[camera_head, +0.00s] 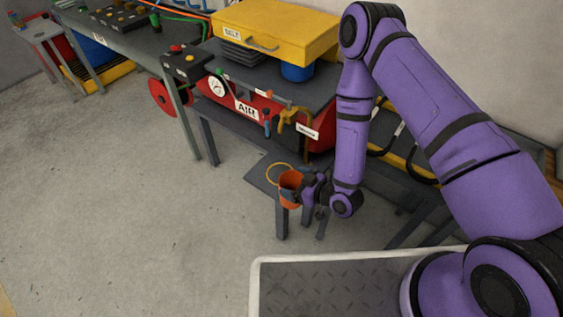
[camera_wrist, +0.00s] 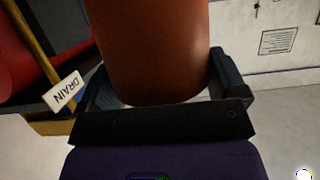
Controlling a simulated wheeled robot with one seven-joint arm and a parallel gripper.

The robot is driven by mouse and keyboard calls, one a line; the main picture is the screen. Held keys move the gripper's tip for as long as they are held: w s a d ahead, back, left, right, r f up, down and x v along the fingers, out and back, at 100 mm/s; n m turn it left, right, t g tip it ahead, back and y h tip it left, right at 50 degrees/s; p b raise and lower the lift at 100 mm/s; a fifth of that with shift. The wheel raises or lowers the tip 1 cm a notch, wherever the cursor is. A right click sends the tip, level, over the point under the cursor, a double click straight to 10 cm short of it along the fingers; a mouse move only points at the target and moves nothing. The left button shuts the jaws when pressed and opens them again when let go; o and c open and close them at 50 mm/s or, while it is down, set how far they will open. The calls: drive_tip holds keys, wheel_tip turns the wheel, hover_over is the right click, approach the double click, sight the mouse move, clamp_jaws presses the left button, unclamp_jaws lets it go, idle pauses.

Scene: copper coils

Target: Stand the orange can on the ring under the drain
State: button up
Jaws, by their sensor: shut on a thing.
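The orange can (camera_head: 290,188) is held upright by my gripper (camera_head: 305,190) over the small dark stand (camera_head: 260,175). In the wrist view the can (camera_wrist: 155,50) fills the space between my two dark fingers. The yellow ring (camera_head: 270,172) shows on the stand behind and left of the can, partly hidden by it. I cannot tell how far the can is above the stand. The drain is a brass tap and pipe (camera_head: 305,145) behind the can, also in the wrist view (camera_wrist: 32,42), with a white DRAIN label (camera_wrist: 62,91).
A red air tank (camera_head: 255,105) with a gauge lies on a shelf behind the stand. A bench with a yellow box (camera_head: 275,30) is above it. My tray (camera_head: 330,290) is in front. Grey floor to the left (camera_head: 100,200) is clear.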

drive_tip(key=w+a+f, duration=0.1)
drive_tip(key=w+f, duration=0.1)
drive_tip(key=w, duration=0.5)
drive_tip(key=w+a+f, duration=0.2)
drive_tip(key=w, duration=0.5)
drive_tip(key=shift+w+a+f, duration=0.3)
drive_tip(key=shift+w+f, duration=0.05)
drive_tip(key=shift+f, duration=0.05)
drive_tip(key=o, duration=1)
drive_tip(key=shift+f, duration=0.1)
drive_tip(key=shift+o, duration=0.2)
